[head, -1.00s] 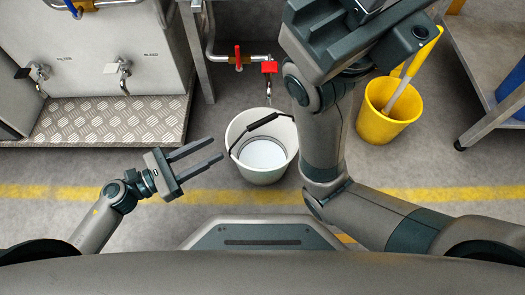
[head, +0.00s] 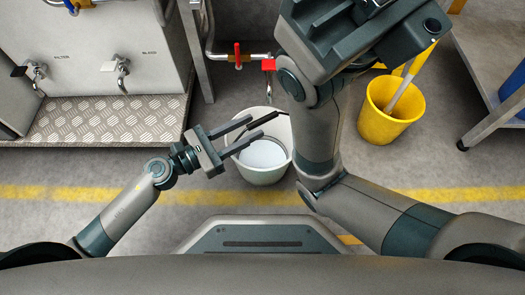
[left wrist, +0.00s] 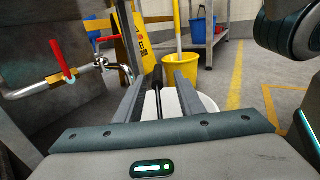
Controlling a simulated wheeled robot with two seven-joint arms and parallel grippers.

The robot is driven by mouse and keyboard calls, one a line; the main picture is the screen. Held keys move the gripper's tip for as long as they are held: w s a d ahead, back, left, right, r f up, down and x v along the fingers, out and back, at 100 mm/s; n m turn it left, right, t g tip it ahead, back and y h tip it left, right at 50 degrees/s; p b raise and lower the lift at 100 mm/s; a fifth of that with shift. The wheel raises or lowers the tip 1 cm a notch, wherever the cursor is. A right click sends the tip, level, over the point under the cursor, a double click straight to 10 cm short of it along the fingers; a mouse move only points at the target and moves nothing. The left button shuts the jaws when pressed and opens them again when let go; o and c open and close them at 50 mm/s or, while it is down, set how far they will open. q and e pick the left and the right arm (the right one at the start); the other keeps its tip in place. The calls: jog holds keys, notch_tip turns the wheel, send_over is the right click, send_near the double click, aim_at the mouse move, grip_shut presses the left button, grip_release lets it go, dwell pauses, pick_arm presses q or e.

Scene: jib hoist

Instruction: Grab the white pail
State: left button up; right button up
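The white pail (head: 263,177) stands upright on the floor under a tap, with its black bail handle (head: 270,119) raised and slanting over the rim. My left gripper (head: 256,126) is at the pail's left and reaches over its rim. Its fingers are open, one on each side of the handle. In the left wrist view the handle's black grip (left wrist: 157,79) stands between the fingers with gaps beside it, and the pail's white rim (left wrist: 208,103) shows behind the right finger. My right arm crosses the pail's right side; its fingers are out of view.
A yellow bucket (head: 385,127) with a handle in it stands to the right. A pipe with a red-levered tap (head: 268,66) hangs behind the pail. A tread-plate step (head: 105,122) is at the left, a metal table (head: 497,105) at the right. The front floor is clear.

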aim_at(263, 119)
pick_arm(q)
jog(key=shift+w+b+x, duration=0.2)
jog(key=shift+b+x, duration=0.1)
jog(key=shift+x, duration=2.3)
jog(key=shift+a, duration=0.15)
grip_shut()
jog(key=shift+r, duration=0.15)
